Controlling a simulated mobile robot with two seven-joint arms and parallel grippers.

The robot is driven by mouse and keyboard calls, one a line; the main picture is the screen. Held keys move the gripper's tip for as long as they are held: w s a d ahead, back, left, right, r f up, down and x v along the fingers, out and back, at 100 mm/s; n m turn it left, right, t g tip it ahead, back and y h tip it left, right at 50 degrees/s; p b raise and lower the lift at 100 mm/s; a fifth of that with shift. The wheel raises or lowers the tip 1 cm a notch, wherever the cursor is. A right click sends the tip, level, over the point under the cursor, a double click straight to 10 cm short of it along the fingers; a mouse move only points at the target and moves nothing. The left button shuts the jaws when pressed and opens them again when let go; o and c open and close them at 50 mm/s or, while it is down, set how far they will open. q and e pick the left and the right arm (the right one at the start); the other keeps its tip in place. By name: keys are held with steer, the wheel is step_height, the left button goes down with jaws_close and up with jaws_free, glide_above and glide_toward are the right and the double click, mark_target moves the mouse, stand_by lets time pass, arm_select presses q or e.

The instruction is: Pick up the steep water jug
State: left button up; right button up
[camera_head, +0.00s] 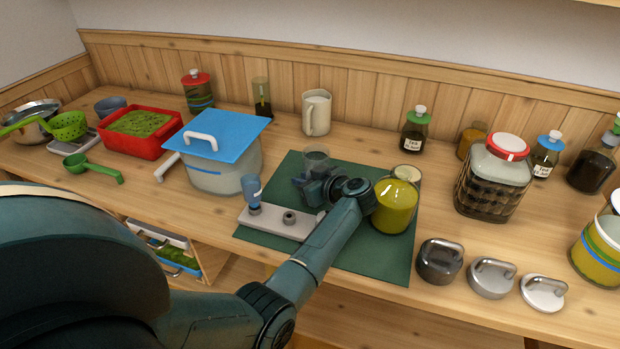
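A cream jug (316,113) with a side handle stands upright at the back of the counter, against the wood panelling; it is the only jug I can make out. My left gripper (309,186) is over the green mat, in front of the jug and apart from it. A small grey cup (316,156) shows just behind the gripper; I cannot tell whether they touch. The fingers are dark and partly hidden by the wrist, so their opening is unclear. My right gripper is not in view.
The green mat (381,262) holds a yellow-green jar (394,207) right beside my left wrist and a grey plate (272,226) with a blue-topped piece. A blue-lidded pot (222,173) stands left. Jars and metal weights stand right. Counter between mat and jug is fairly clear.

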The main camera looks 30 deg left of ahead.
arm_select(q)
steer(key=shift+r, duration=0.1)
jaws_close()
stand_by(1.4)
